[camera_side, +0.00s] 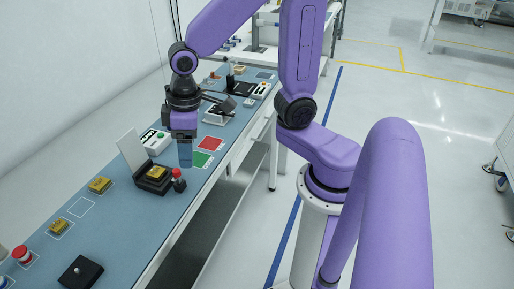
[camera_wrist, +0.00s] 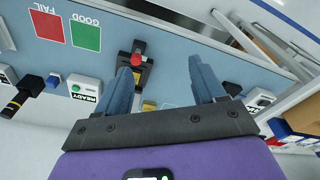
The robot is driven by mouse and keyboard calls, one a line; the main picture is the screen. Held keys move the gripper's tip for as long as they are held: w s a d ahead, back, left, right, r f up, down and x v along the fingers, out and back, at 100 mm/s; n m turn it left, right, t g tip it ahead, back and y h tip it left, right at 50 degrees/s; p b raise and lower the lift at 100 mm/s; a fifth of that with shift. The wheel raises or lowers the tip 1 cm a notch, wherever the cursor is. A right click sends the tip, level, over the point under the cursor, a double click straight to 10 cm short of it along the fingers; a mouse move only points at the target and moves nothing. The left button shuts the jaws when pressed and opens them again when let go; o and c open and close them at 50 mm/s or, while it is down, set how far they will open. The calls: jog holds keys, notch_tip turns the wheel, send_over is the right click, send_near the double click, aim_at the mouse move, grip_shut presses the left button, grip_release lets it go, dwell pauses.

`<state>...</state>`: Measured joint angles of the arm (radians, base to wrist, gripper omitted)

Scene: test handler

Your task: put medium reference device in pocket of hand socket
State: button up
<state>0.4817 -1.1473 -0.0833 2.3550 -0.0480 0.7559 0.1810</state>
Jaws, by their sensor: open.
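The hand socket (camera_side: 143,185) is a black block on the blue bench mat, with a red-knobbed lever (camera_side: 178,174) at its right and a pale panel (camera_side: 131,150) standing tilted behind it. A gold device (camera_side: 156,173) sits at the socket's pocket; its exact seating is too small to tell. My gripper (camera_side: 185,164) is open, pointing down, above and beyond the socket, apart from the device. In the wrist view my gripper (camera_wrist: 163,72) has its fingers apart with nothing held; the red knob (camera_wrist: 137,60) and part of the gold device (camera_wrist: 149,105) show between them.
Two more gold devices (camera_side: 100,185) (camera_side: 59,227) lie on the mat, with an empty white outline (camera_side: 80,207) between them. Red (camera_side: 211,144) and green (camera_side: 201,159) pads lie right of my gripper. A white-green box (camera_side: 156,142) and black block (camera_side: 80,272) stand nearby.

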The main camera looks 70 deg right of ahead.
jog(key=s+d+n+g, duration=0.1)
jog(key=s+d+n, duration=0.2)
jog(key=s, duration=1.2)
jog(key=r+n, duration=0.1)
jog(key=n, duration=0.2)
jog(key=shift+s+d+n, duration=0.15)
jog(key=shift+s+n, duration=0.05)
jog(key=shift+n, duration=0.1)
